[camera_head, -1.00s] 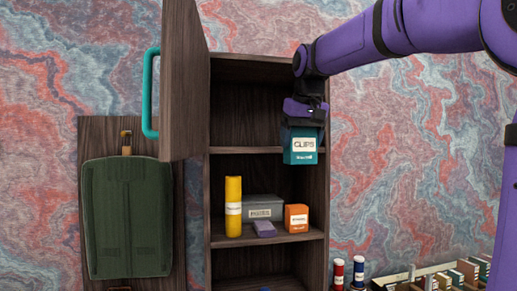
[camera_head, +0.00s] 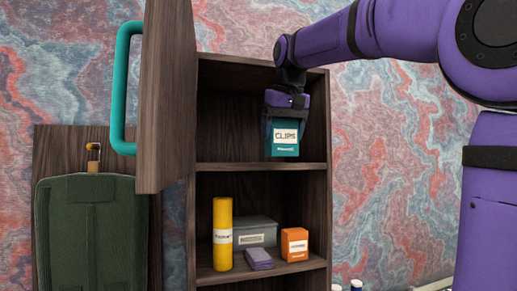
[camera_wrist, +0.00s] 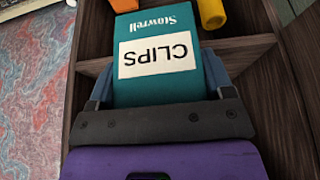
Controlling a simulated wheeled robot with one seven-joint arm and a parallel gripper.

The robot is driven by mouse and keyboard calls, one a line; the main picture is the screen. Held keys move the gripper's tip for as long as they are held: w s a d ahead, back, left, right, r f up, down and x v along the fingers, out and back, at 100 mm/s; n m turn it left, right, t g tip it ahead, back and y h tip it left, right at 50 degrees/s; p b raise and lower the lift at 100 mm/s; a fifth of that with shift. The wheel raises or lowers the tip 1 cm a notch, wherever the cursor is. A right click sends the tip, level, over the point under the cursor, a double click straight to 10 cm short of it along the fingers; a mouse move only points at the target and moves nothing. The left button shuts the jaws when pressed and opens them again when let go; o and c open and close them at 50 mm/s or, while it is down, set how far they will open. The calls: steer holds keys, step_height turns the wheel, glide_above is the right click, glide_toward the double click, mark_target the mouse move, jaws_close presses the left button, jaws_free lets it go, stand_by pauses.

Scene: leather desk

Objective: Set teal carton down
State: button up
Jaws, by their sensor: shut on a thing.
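The teal carton (camera_head: 282,150), labelled CLIPS, is upright in the upper compartment of the dark wooden cabinet (camera_head: 230,167), at its right side. It also shows in the wrist view (camera_wrist: 165,85), between the fingers. My gripper (camera_head: 284,122) is shut on the carton from above. The carton's lower edge is close to the upper shelf board; I cannot tell whether it touches. The cabinet door (camera_head: 165,95) with a teal handle (camera_head: 120,90) stands open at the left.
The lower shelf holds a yellow cylinder (camera_head: 222,235), a grey box (camera_head: 255,232), a small purple block (camera_head: 259,260) and an orange carton (camera_head: 294,244). A green bag (camera_head: 85,235) hangs at the left. The upper compartment is clear left of the teal carton.

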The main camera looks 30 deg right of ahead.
steer(key=w+d, duration=0.1)
steer(key=w, duration=0.3)
steer(key=w+d, duration=0.1)
steer(key=w, duration=0.3)
steer(key=w+d, duration=0.1)
steer(key=w, duration=0.4)
steer(key=shift+w+d, duration=0.1)
steer(key=shift+d, duration=0.3)
steer(key=shift+w+f, duration=0.1)
steer(key=shift+f, duration=0.7)
steer(key=o, duration=1)
steer(key=shift+f, duration=0.1)
steer(key=v, duration=1.2)
steer(key=shift+s+a, duration=0.1)
steer(key=shift+s, duration=0.1)
